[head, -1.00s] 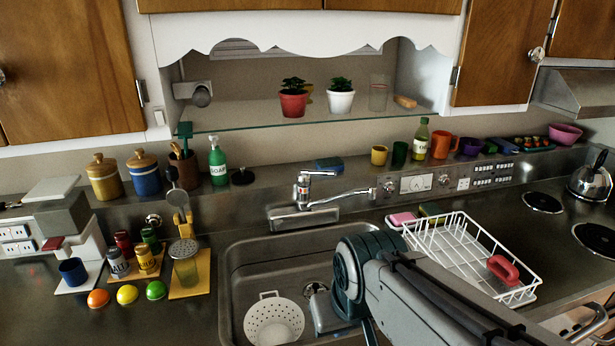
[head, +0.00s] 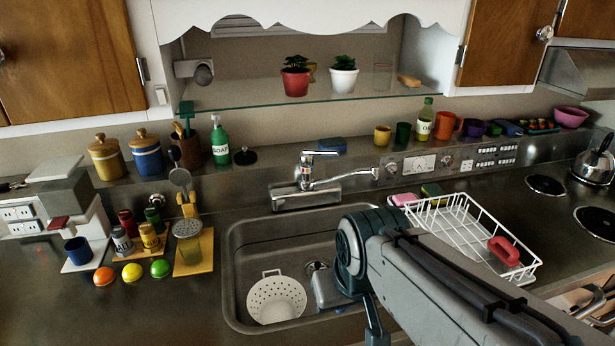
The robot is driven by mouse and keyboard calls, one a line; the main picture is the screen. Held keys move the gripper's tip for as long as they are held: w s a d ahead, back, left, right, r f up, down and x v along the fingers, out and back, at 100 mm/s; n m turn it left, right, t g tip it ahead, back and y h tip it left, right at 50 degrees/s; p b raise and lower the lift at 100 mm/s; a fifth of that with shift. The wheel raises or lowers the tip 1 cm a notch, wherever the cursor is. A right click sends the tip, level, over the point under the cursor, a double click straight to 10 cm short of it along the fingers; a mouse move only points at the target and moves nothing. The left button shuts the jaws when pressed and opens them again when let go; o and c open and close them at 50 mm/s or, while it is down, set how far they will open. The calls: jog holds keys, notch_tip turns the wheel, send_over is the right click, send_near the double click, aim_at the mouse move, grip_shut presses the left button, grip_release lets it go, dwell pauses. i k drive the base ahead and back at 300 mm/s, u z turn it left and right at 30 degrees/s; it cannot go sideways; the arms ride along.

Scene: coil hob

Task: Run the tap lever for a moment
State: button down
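The chrome tap (head: 308,186) stands on the ledge behind the sink. Its lever (head: 320,153) sits on top and points right, and its spout reaches right, ending over the back right of the basin. I cannot make out any water running. The steel sink (head: 243,290) is below and in front of it. My arm rises from the lower right, and its rounded dark joint is in front of the sink's right side, apart from the tap in the picture. My gripper's fingers do not show.
A white colander (head: 276,298) sits in the sink. A white dish rack (head: 455,228) stands right of it, holding a red item (head: 504,251). A soap bottle (head: 220,142) and a blue sponge (head: 332,145) stand on the back ledge.

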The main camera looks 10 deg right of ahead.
aim_at(309, 152)
jog(key=k, duration=1)
jog(key=z, duration=1.2)
jog(key=i, duration=0.65)
jog(key=u, duration=1.2)
jog(key=i, duration=0.5)
